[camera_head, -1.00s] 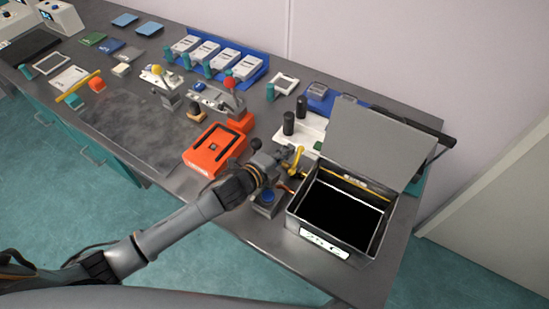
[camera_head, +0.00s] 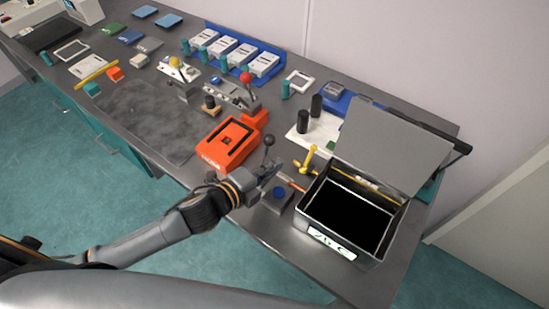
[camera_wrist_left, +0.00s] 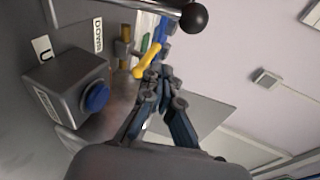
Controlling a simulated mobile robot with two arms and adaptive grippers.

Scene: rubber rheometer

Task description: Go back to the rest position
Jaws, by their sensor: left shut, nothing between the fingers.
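My left gripper (camera_head: 270,176) reaches in from the left over the right part of the bench, in front of the orange device (camera_head: 229,144). It is shut and empty, and in the left wrist view its fingertips (camera_wrist_left: 158,80) are together. A grey box with a blue button (camera_head: 279,193) is just right of and below the fingertips. This blue button (camera_wrist_left: 95,96) shows at the left in the left wrist view. A lever with a black ball knob (camera_wrist_left: 193,17) is at the top there. My right gripper is not in view.
An open grey metal box (camera_head: 352,209) with a raised lid stands at the bench's right end. A yellow handle (camera_head: 306,160) is between it and the orange device. A dark flat mat (camera_head: 145,118) lies at the left. Teal floor is clear in front of the bench.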

